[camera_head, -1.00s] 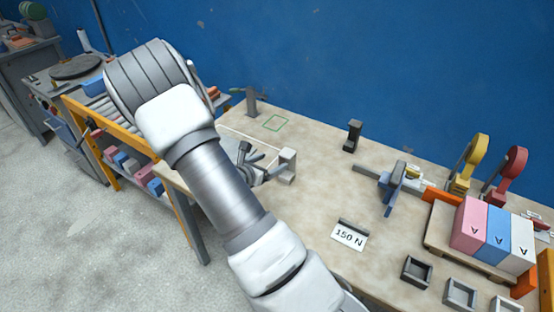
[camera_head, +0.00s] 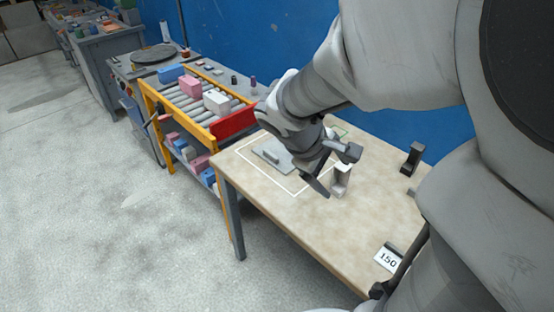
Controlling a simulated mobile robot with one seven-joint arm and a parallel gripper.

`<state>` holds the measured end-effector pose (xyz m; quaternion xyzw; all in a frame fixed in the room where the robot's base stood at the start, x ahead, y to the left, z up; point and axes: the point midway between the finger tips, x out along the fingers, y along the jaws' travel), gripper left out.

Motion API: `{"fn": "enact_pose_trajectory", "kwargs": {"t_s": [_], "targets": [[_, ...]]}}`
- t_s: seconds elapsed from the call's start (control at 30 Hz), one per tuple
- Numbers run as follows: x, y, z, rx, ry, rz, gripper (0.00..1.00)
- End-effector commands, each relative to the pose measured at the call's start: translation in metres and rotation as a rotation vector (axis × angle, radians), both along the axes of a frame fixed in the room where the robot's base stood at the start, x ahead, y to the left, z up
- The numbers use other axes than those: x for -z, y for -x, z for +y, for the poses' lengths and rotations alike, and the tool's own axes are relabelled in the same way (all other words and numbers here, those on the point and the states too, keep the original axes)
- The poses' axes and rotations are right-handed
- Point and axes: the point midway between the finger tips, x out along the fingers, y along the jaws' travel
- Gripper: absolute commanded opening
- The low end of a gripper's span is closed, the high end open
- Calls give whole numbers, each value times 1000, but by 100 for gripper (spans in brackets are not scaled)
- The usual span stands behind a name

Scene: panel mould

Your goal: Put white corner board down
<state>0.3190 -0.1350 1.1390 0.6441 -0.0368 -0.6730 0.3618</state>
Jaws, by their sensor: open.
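A small whitish upright piece (camera_head: 341,181), which looks like the white corner board, stands on the table (camera_head: 312,232) beside the right edge of a white outlined area. My gripper (camera_head: 334,170) is open right at this piece, with one dark finger to its left and the other near its top. I cannot tell whether the fingers touch it. My wrist and fingers hide part of the outlined area and of the piece's surroundings.
A grey plate (camera_head: 272,154) lies inside the white outline. A dark upright block (camera_head: 413,158) stands to the right, and a "150" label (camera_head: 388,259) lies near the front. A roller rack with a red panel (camera_head: 234,123) adjoins the table's left side.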

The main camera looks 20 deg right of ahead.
Motion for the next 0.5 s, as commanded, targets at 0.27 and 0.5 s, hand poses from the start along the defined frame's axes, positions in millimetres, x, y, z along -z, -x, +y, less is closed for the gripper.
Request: {"fn": "enact_pose_trajectory", "kwargs": {"t_s": [0.27, 0.5], "targets": [[-44, 40, 66, 196, -338, -291, 87], [-71, 65, 116, 292, -588, -460, 87]]}}
